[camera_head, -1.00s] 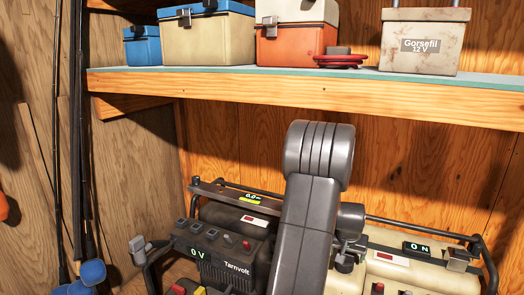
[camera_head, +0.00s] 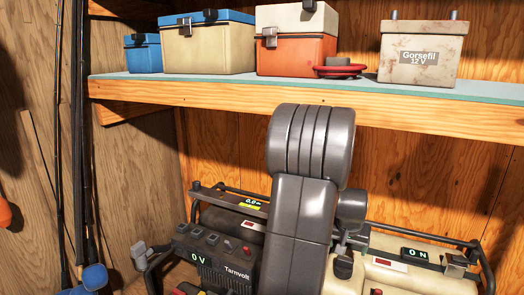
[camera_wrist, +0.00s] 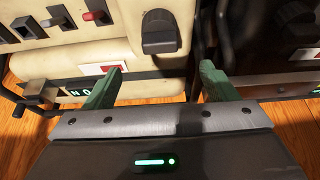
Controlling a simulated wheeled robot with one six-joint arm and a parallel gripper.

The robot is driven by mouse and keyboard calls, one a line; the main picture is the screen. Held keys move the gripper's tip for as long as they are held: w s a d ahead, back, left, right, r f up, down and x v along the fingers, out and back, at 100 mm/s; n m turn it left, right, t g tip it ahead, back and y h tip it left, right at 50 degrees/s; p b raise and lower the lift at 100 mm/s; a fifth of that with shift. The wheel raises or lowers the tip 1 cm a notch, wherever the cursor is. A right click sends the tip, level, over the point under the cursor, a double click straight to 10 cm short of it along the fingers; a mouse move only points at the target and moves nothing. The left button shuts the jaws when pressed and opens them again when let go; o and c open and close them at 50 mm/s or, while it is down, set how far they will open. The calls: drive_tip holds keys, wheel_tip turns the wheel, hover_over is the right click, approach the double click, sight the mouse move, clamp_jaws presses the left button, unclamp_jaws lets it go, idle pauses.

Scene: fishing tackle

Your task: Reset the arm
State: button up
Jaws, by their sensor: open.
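My gripper (camera_wrist: 160,82) is open and empty in the wrist view, its two green fingers apart. In the head view my grey arm stands upright in the middle, in front of the machines, and hides most of the gripper.
A dark Tarnvolt unit (camera_head: 222,262) reading 0 V and the cream machine (camera_head: 392,262) stand below a shelf (camera_head: 300,107). On the shelf are tackle boxes (camera_head: 205,44), a red reel (camera_head: 340,70) and a Gorsefil battery (camera_head: 420,52). Rods (camera_head: 78,140) lean at left.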

sight(345, 259)
drive_tip(key=d+v, duration=0.1)
drive_tip(key=v, duration=0.3)
drive_tip(key=b+x, duration=0.1)
drive_tip(key=x, duration=0.4)
drive_tip(key=b+x, duration=0.1)
drive_tip(key=x, duration=0.4)
drive_tip(key=a+b+x, duration=0.1)
drive_tip(key=b+x, duration=0.1)
drive_tip(key=x, duration=0.3)
drive_tip(key=shift+s+f, duration=0.1)
drive_tip(key=shift+s, duration=0.05)
wheel_tip(345, 259, up, 7)
drive_tip(key=p, duration=0.5)
drive_tip(key=shift+r+p, duration=0.3)
drive_tip(key=shift+r, duration=0.3)
